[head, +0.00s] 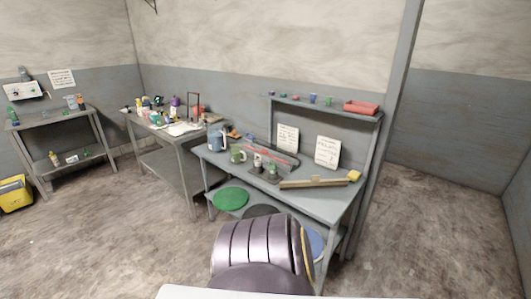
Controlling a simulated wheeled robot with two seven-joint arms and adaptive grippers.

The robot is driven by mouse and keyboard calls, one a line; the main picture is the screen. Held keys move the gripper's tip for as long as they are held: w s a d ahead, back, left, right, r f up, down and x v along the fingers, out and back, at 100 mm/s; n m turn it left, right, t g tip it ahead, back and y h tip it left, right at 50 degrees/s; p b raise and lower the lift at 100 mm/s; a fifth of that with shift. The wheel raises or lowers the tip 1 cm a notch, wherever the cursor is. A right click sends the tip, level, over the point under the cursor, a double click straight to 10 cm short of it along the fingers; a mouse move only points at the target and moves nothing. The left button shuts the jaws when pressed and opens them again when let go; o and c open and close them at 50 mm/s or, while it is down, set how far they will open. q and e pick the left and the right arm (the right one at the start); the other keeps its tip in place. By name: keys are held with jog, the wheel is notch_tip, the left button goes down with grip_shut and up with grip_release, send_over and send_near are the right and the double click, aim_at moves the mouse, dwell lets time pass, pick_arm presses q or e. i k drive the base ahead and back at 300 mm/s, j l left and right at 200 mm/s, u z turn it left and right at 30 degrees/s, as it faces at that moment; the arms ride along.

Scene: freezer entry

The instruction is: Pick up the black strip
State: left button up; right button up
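I cannot single out the black strip for certain. On the nearest grey workbench (325,202), a long dark piece with red on it (273,152) lies toward the back edge. A small dark flat piece (264,174) lies in front of it, under or beside small upright items. Either could be the strip, and details are too small to tell. Neither of my grippers shows in the head view. A rounded metallic part of mine fills the bottom middle and hides some of the floor and lower shelf.
The workbench also holds a blue jug (217,138), a green mug (238,154), a tan bar (313,182) and a yellow block (354,176). A raised shelf (330,107) carries a red tray (361,107). A cluttered table (160,133) stands left. Floor at right is clear.

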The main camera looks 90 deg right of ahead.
aim_at(273, 147)
jog(key=i+l+z, duration=0.1)
jog(key=i+z, duration=0.65)
jog(key=i+l+z, duration=0.15)
jog(key=i+z, duration=0.2)
jog(key=i, duration=0.25)
jog(key=i+z, duration=0.3)
jog(key=i, duration=0.25)
jog(key=i+j+z, duration=0.15)
jog(key=i+z, duration=0.2)
jog(key=i, duration=0.25)
jog(key=i+z, duration=0.15)
jog(key=z, duration=0.25)
jog(key=i+z, duration=0.1)
jog(key=z, duration=0.35)
jog(key=i+z, duration=0.15)
jog(key=z, duration=0.25)
jog(key=i+j+z, duration=0.1)
jog(key=z, duration=0.35)
jog(key=i+j+z, duration=0.1)
jog(key=z, duration=0.3)
jog(key=j+z, duration=0.25)
jog(key=z, duration=0.15)
